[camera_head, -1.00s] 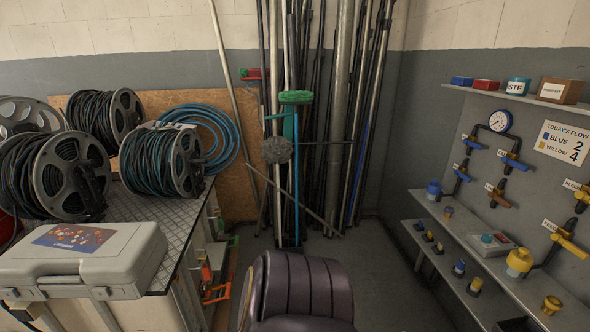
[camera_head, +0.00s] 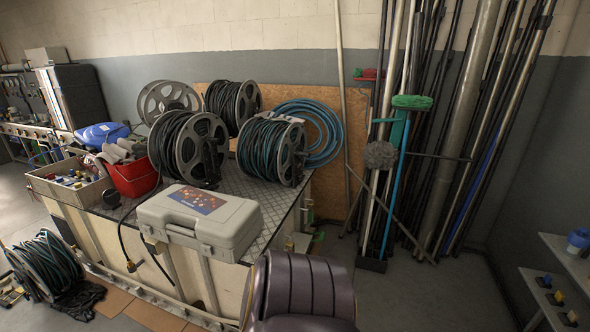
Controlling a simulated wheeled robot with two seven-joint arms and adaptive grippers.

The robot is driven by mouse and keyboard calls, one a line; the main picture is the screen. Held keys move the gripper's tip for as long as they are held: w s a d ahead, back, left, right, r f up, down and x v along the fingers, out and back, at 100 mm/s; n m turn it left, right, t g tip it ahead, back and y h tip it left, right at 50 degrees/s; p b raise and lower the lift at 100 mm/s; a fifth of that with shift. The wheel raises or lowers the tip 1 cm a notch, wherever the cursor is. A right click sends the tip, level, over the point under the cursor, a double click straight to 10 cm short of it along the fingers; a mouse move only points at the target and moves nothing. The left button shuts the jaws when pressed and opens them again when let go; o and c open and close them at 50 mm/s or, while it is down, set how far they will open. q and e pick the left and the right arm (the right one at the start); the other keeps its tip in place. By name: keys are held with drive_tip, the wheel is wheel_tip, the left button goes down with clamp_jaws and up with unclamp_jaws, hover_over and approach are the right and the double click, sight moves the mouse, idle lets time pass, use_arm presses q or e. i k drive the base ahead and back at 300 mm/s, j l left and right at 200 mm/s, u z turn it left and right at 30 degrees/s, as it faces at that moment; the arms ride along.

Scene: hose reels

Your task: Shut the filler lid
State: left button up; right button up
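I cannot make out a filler lid for certain in this view. A blue rounded object (camera_head: 103,133) sits at the far left of the metal-topped bench, behind a red bucket (camera_head: 134,176); I cannot tell whether it is a lid. A grey plastic case (camera_head: 200,221) with a picture label lies closed on the front of the bench. Neither of my grippers is in view.
Hose reels (camera_head: 188,148) and a blue hose coil (camera_head: 318,130) stand on the bench (camera_head: 252,180). A box of small items (camera_head: 68,182) is at left. Another reel (camera_head: 45,265) lies on the floor. Poles and brushes (camera_head: 411,102) lean at right. Floor at front right (camera_head: 430,295) is clear.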

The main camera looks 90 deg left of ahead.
sight(113, 197)
drive_tip(key=u, duration=4.25)
